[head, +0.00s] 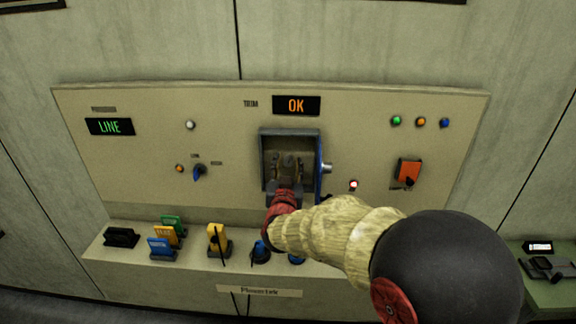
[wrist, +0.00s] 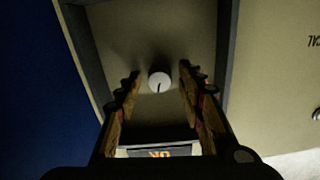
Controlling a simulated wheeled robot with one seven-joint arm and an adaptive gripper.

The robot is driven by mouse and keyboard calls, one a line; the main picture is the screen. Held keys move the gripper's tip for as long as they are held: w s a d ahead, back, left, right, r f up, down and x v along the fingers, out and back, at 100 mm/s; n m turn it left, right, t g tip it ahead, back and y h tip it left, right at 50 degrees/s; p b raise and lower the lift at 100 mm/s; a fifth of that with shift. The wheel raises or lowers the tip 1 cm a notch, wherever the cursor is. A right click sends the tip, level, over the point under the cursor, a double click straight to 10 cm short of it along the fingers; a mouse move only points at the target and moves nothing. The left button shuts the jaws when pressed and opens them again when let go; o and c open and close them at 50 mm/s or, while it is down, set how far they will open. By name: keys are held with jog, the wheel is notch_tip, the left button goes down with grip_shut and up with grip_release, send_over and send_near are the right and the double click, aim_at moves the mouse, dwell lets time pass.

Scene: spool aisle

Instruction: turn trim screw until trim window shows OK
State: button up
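The trim window (head: 296,105) shows OK in orange letters on black. It also shows upside down at the bottom of the wrist view (wrist: 160,151). Below it is an open recessed box (head: 263,150) with a blue door (head: 320,170) swung out on its right. The trim screw (wrist: 159,82) is a small pale round head with a dark slot mark on the box's back wall. My gripper (head: 287,166) reaches into the box. In the wrist view its fingers (wrist: 160,74) stand open on either side of the screw, with a visible gap on each side. In the head view the screw is not clearly visible.
A LINE window (head: 109,127) glows green at left. A selector knob (head: 199,173), a lit red lamp (head: 353,185) and an orange switch (head: 408,172) are on the panel. Several coloured tags and blue parts stand on the ledge (head: 345,270) below. A green side table (head: 550,295) is at right.

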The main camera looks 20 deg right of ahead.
dwell(0.3)
jog(key=shift+v, duration=6)
